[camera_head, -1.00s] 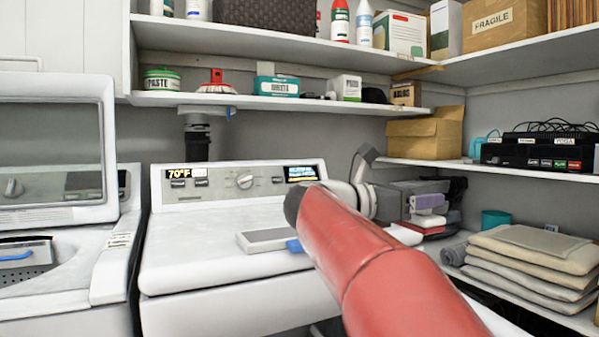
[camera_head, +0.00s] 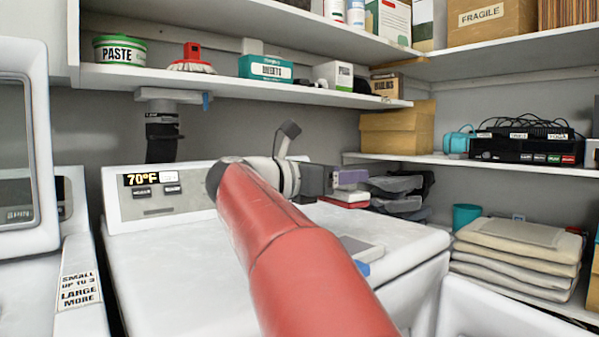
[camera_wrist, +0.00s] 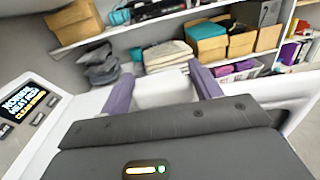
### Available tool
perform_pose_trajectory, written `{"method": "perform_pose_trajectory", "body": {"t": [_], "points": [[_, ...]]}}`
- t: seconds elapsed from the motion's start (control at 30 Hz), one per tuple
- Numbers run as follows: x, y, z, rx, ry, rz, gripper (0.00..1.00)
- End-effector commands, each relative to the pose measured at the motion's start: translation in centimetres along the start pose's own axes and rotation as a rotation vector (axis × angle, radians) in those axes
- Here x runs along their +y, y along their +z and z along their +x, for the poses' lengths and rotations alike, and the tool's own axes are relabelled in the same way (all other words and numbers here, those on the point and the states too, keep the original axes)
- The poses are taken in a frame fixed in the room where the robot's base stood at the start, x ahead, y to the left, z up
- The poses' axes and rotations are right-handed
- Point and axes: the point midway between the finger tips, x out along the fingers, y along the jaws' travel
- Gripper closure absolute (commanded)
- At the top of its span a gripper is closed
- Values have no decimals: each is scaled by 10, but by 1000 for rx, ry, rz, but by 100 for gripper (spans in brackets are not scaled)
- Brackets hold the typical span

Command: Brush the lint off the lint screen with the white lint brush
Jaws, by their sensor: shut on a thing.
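My gripper (camera_head: 348,179) is at the end of my red arm, above the back of the dryer top, with purple fingers. In the wrist view, my gripper (camera_wrist: 165,88) is shut on a plain white block-like thing, which looks like the white lint brush (camera_wrist: 165,90). Its bristles are not visible. The lint screen (camera_head: 360,247), a flat grey panel with a blue tab, lies on the dryer top, nearer the front than my gripper and partly hidden by my arm. The gripper is apart from the screen. Lint on it is too small to make out.
The white dryer (camera_head: 160,265) has a raised control panel at its back. A shelf (camera_head: 230,84) with paste, a red scrub brush and boxes runs above it. Folded cloths (camera_head: 520,245) stack on the right shelf. A white open-topped container or machine (camera_head: 500,310) stands front right.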

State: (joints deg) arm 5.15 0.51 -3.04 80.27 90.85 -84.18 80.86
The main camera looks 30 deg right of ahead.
Motion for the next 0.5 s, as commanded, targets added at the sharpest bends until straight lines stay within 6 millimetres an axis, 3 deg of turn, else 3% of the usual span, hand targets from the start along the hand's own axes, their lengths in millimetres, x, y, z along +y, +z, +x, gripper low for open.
{"method": "perform_pose_trajectory", "body": {"t": [0.17, 0.5], "points": [[-1, -5, 0, 0, -1, 0, 64], [-1, -39, 0, -1, -1, -2, 64]]}}
